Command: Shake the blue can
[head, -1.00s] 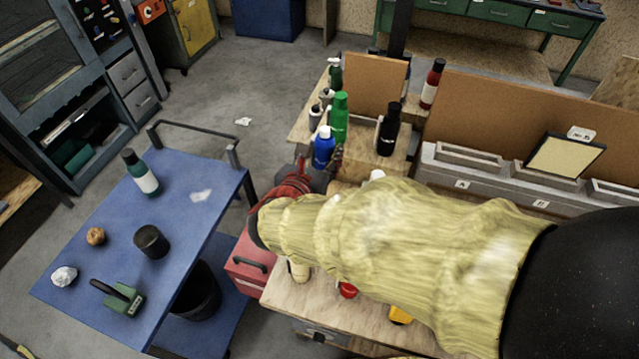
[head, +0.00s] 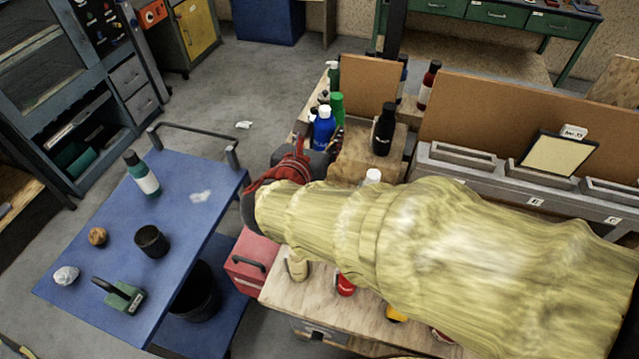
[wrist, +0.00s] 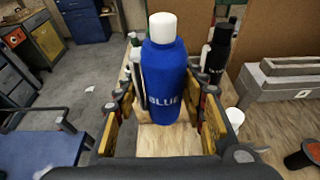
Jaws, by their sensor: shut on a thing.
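The blue can (head: 323,128) has a white cap and stands out above the wooden bench in the head view. In the wrist view the blue can (wrist: 165,85) is upright, with its "BLUE" label facing me. My gripper (wrist: 166,98) has one finger on each side of the can and is shut on it. The can's base seems clear of the wood, but the gap is hard to judge. In the head view my yellow-sleeved arm hides most of my gripper and part of the bench.
A green bottle (head: 337,107) is close behind the can, and a black bottle (head: 384,130) stands to its right. A red bottle (head: 428,85) is by the brown partition (head: 520,112).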

